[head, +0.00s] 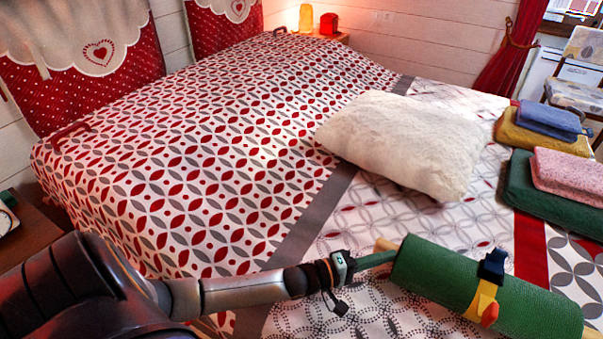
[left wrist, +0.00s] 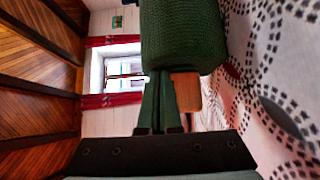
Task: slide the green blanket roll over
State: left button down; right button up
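The green blanket roll (head: 445,279) lies on the bed at the lower right of the head view. A yellow strap (head: 481,297) with a navy buckle and an orange tag goes around it. A wooden rod end (head: 384,245) sticks out of its left end. My left gripper (head: 376,260) is at that left end, its green fingers together with nothing seen between them. In the left wrist view the roll (left wrist: 183,35) is just beyond the shut fingers (left wrist: 159,100), beside the wooden end (left wrist: 187,92). Whether they touch it I cannot tell. My right gripper is not in view.
A cream pillow (head: 400,142) lies behind the roll. Folded towels, a blue one (head: 548,118) on yellow and a pink one (head: 568,172) on dark green, are at the right. The red patterned bedspread (head: 220,140) at the left is clear.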

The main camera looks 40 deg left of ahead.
aim_at(441, 288)
pick_arm(q)
jog(key=w+d, duration=0.1)
jog(key=d, duration=0.3)
jog(key=w+d, duration=0.1)
jog(key=d, duration=0.4)
jog(key=w+d+b, duration=0.1)
jog(key=d, duration=0.3)
jog(key=shift+w+d+f, duration=0.1)
jog(key=shift+w+d, duration=0.15)
jog(key=shift+d, duration=0.45)
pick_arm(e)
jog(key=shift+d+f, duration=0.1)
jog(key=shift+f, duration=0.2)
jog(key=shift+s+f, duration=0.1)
pick_arm(q)
jog(key=shift+a, duration=0.1)
